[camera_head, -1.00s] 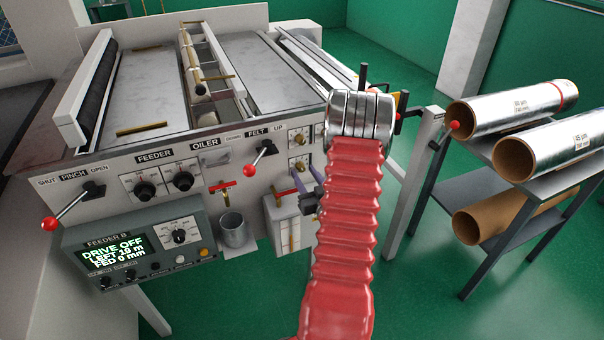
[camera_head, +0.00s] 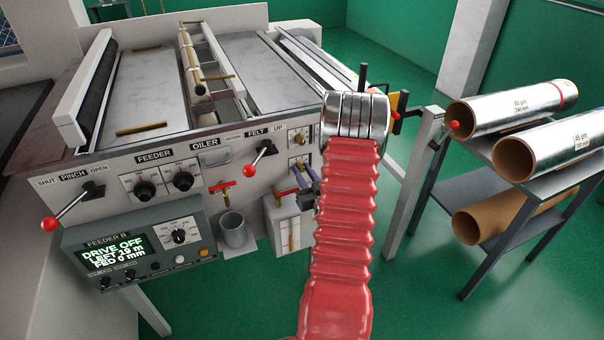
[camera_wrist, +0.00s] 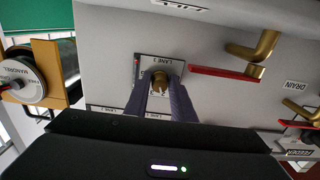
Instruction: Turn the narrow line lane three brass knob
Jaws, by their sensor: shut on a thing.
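A small brass knob (camera_wrist: 160,78) sits on a plate marked LANE 3 (camera_wrist: 176,63) on the pale machine front in the wrist view. My gripper (camera_wrist: 162,86) has its two purple-grey fingers against either side of this knob, shut on it. The lower part of the plate is partly covered by the fingers. In the head view my gripper (camera_head: 299,168) is at the right end of the machine front, beside my red arm sleeve, and hides most of the knob there. Another small plate with a brass knob (camera_head: 299,138) is just above it.
In the wrist view a red-handled brass valve (camera_wrist: 228,71) is right of the knob, and a yellow bracket with a mandrel disc (camera_wrist: 22,80) is at left. In the head view a felt lever (camera_head: 262,152) stands left of the gripper, with a white box (camera_head: 285,220) below.

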